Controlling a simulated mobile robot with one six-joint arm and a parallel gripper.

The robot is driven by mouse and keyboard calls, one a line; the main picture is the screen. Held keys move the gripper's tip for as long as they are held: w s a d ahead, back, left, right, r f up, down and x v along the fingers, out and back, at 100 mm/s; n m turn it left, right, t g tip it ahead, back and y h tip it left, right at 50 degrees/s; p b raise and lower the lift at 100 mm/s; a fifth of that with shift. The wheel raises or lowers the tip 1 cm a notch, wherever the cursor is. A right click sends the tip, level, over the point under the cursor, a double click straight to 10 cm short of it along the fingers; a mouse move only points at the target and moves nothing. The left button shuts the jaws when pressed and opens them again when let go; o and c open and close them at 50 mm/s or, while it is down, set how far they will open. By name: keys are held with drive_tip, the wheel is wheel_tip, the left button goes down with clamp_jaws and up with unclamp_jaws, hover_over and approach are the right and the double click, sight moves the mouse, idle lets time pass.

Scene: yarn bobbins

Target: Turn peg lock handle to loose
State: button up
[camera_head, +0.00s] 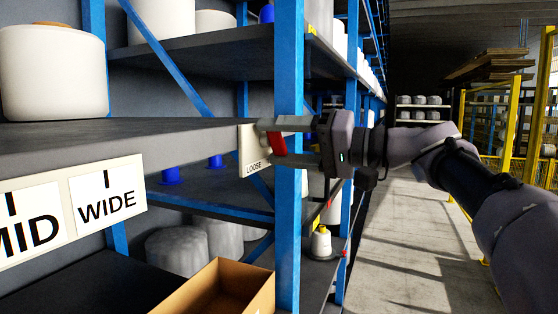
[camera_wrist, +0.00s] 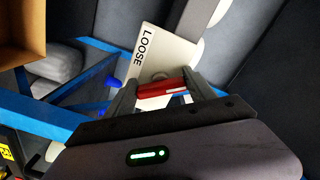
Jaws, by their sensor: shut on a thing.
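The red peg lock handle (camera_head: 279,143) stands nearly upright in the head view, beside a pale plate (camera_head: 252,158) marked LOOSE at the end of the shelf. My gripper (camera_head: 272,141) reaches in from the right and is shut on the handle, one finger above and one below. The fingers and a blue post hide part of the handle and plate in the head view.
A blue rack post (camera_head: 289,220) stands close to my gripper. A shelf board (camera_head: 150,130) with MID and WIDE labels lies left. A cardboard box (camera_head: 225,288) sits below, near a yarn cone (camera_head: 321,243). The aisle floor (camera_head: 400,240) at right is open.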

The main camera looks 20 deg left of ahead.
drive_tip(key=n+b, duration=0.2)
drive_tip(key=n, duration=0.1)
drive_tip(key=shift+f+n, duration=0.2)
drive_tip(key=shift+n, duration=0.1)
drive_tip(key=shift+w+r+n+b, duration=0.1)
drive_tip(key=shift+n+b, duration=0.65)
drive_tip(key=shift+n, duration=0.75)
drive_tip(key=o, duration=1.4)
drive_tip(key=d, duration=0.5)
drive_tip(key=s+d, duration=0.1)
drive_tip(key=d, duration=0.5)
drive_tip(key=d+p, duration=0.1)
drive_tip(key=d, duration=0.5)
drive_tip(key=shift+s+d, duration=0.15)
drive_tip(key=shift+d, duration=0.1)
